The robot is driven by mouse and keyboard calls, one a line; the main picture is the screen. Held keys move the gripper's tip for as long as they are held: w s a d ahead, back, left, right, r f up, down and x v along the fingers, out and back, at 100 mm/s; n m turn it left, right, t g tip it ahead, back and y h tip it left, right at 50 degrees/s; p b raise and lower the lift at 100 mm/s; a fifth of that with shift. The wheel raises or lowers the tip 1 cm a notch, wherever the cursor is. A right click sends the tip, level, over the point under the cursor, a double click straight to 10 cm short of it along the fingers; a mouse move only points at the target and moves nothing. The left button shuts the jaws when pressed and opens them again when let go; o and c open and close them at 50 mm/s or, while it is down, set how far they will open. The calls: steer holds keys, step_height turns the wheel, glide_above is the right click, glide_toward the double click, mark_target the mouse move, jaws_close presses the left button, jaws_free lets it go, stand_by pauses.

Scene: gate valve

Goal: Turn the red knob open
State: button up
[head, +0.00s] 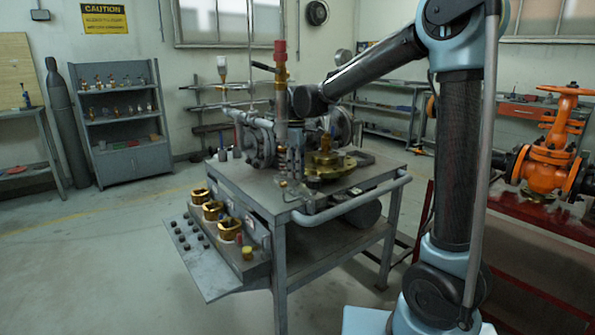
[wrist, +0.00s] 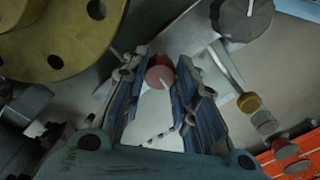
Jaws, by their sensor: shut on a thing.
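In the wrist view the red knob (wrist: 160,73), round with a pale line on its face, sits between the two fingertips of my gripper (wrist: 160,82). The fingers are shut on it, one on each side. In the head view my gripper (head: 293,165) reaches down to the workbench top, beside a brass flanged part. The knob between the fingers cannot be made out there. A tall brass fitting with a red top (head: 280,50) stands near my wrist in that view.
The brass flange (wrist: 60,35) lies close at upper left in the wrist view. A dark round knob (wrist: 243,15) is at upper right. The grey workbench (head: 240,190) carries valves and pipes. An orange valve (head: 545,165) stands at right. The floor at left is clear.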

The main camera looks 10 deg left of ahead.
steer(key=shift+n, duration=0.8)
steer(key=o, duration=1.1)
step_height(320, 180, up, 12)
steer(key=shift+w+f, duration=0.1)
steer(key=shift+d, duration=0.15)
